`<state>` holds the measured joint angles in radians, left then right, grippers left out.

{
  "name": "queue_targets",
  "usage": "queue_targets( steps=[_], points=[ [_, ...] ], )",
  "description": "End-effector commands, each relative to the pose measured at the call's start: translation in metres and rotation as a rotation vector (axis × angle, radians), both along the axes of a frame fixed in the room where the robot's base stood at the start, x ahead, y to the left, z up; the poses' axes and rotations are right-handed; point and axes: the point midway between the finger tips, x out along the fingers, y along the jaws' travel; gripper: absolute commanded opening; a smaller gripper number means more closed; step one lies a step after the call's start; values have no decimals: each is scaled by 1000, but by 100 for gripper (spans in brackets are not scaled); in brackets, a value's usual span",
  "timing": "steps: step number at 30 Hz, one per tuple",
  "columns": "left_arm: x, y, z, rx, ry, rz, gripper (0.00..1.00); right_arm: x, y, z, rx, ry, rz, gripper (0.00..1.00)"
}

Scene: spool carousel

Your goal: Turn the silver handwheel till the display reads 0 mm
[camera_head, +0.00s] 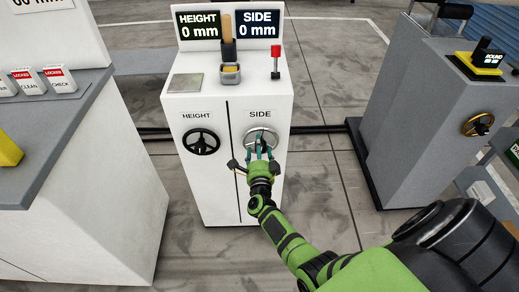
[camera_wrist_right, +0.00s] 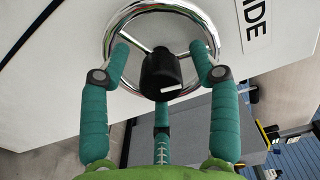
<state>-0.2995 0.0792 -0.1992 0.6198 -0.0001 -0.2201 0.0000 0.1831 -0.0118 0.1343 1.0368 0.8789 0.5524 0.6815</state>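The silver handwheel (camera_head: 261,137) is on the front of the white cabinet, under the SIDE label. In the right wrist view its chrome rim (camera_wrist_right: 112,28) and black centre knob (camera_wrist_right: 161,72) show. The SIDE display (camera_head: 259,24) reads 0 mm. My right gripper (camera_head: 263,148) is at the handwheel. In the wrist view its teal fingers (camera_wrist_right: 160,80) stand spread around the knob, with gaps on its left and right; two tips overlap the wheel. Contact with the rim or the lower finger's contact with the knob cannot be told. My left gripper is not in view.
A black handwheel (camera_head: 201,142) sits left under HEIGHT; the HEIGHT display (camera_head: 199,25) also reads 0 mm. A red-topped lever (camera_head: 276,62) stands on the cabinet. A grey machine (camera_head: 411,120) is at right, a white counter (camera_head: 95,190) at left.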

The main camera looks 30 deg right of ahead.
Motion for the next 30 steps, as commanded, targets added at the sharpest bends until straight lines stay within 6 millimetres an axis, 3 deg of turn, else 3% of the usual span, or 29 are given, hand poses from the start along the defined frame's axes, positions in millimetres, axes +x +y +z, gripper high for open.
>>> queue_targets(
  steps=[8, 21, 30],
  points=[
    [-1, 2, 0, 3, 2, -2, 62, -11, 6, -3, 3, 3, -1, 62],
    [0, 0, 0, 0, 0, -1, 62, -84, 51, -2, 2, 3, -1, 62],
    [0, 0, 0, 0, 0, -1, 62, -102, 63, -1, -1, 1, 1, 62]
  ],
)
